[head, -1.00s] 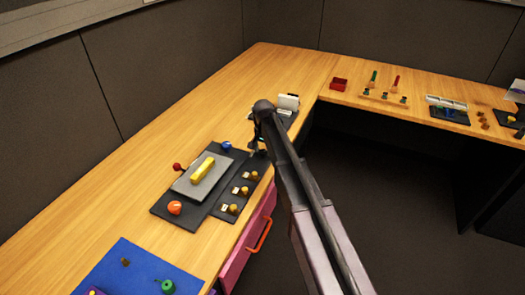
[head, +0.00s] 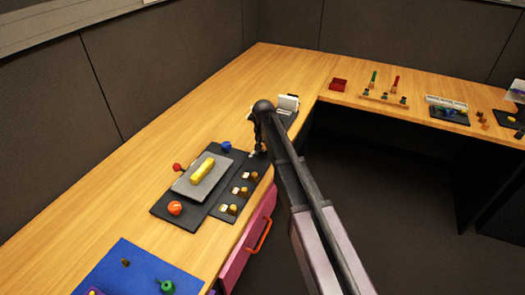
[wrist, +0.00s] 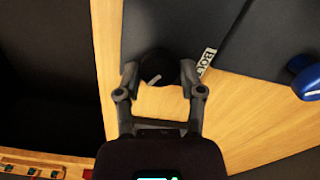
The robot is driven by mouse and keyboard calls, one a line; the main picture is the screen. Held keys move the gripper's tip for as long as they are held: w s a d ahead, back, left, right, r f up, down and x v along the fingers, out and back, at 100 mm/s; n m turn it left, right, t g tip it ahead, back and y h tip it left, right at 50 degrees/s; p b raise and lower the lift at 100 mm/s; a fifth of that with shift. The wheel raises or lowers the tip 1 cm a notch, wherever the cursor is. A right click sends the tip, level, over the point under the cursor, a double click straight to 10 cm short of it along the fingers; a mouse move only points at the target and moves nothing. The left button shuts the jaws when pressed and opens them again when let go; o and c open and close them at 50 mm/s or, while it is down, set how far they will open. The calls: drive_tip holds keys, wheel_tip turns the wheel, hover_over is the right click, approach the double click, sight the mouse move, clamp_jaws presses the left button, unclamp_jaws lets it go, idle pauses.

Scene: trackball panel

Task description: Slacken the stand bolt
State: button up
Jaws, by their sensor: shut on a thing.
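A round black knob with a white pointer mark, the stand bolt (wrist: 156,64), sits at the edge of a dark panel in the wrist view. A white label (wrist: 207,61) with black letters, seemingly BOLT, lies just right of it. My gripper (wrist: 160,78) has one finger on each side of the knob and is shut on it. In the head view my gripper (head: 260,148) is down at the far right corner of the dark panel (head: 158,208), and it hides the knob.
The panel carries a grey plate with a yellow bar (head: 202,169), an orange ball (head: 174,208), a red knob (head: 178,167), a blue knob (head: 226,147) and a row of brass knobs (head: 241,190). A white-faced device (head: 288,102) stands behind my gripper. Wood left of the panel is clear.

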drive_tip(key=n, duration=1.2)
idle(0.4)
drive_tip(key=o, duration=1.2)
drive_tip(key=shift+c, duration=0.2)
drive_tip(key=s+d+r+m+p, duration=0.3)
drive_tip(key=s+d+m, duration=0.2)
drive_tip(key=s+d, duration=0.6)
drive_tip(key=s+d+r+m+p, duration=0.3)
drive_tip(key=s+d+m, duration=0.3)
drive_tip(key=s+d, duration=0.5)
drive_tip(key=s, duration=0.4)
drive_tip(key=shift+d+r+p, duration=0.35)
drive_tip(key=shift+d, duration=0.05)
